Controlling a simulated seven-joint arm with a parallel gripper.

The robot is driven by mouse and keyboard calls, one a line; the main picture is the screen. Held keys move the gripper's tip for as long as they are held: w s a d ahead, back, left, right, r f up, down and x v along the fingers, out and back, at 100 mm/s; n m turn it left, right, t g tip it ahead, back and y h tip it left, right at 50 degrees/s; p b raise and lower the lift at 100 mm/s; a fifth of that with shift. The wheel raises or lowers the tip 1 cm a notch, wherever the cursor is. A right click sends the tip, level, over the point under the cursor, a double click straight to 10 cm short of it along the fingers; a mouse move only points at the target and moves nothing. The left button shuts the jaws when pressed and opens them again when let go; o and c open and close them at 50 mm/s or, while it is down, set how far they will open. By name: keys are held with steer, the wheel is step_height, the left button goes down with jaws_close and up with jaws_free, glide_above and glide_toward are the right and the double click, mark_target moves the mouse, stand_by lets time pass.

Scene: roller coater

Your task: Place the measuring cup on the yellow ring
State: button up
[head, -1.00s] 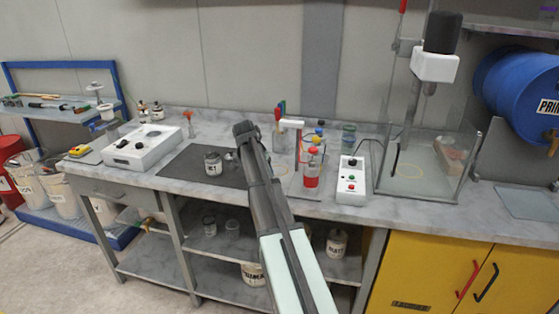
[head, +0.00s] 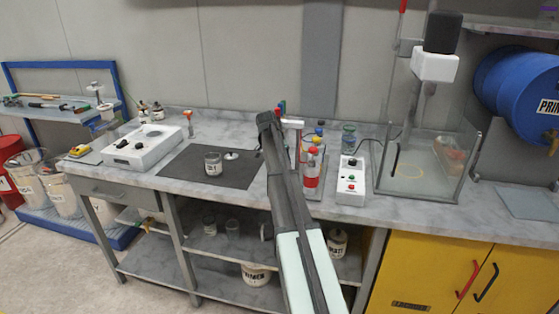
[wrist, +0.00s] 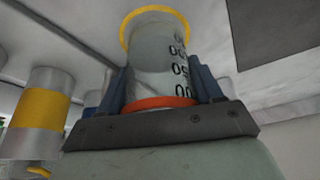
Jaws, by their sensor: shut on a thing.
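The measuring cup (wrist: 155,62) is a clear, graduated vessel in the wrist view. It stands between the blue fingers of my gripper (wrist: 162,84), which is shut on it. An orange band circles its near end and a yellow band its far end. In the head view my arm hides the cup and the fingers; the dark end of my arm is above the bench, left of the red bottle.
A red bottle (head: 311,172) and a white control box (head: 351,181) stand between my arm and the enclosure (head: 456,170). A stirrer motor (head: 435,66) hangs above the enclosure. A labelled jar (head: 213,165) stands on the dark mat (head: 180,166).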

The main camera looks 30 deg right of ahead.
steer(key=shift+f, duration=0.15)
steer(key=o, duration=1.1)
steer(key=shift+s+a+r, duration=0.1)
steer(key=shift+a+r, duration=0.05)
steer(key=shift+r, duration=0.2)
steer(key=s+a, duration=0.1)
steer(key=a, duration=0.2)
steer(key=s+a, duration=0.2)
steer(key=a, duration=0.2)
steer(key=s+a, duration=0.1)
steer(key=a, duration=0.3)
steer(key=shift+s+a+r, duration=0.2)
steer(key=shift+s+r, duration=0.1)
steer(key=shift+s, duration=0.05)
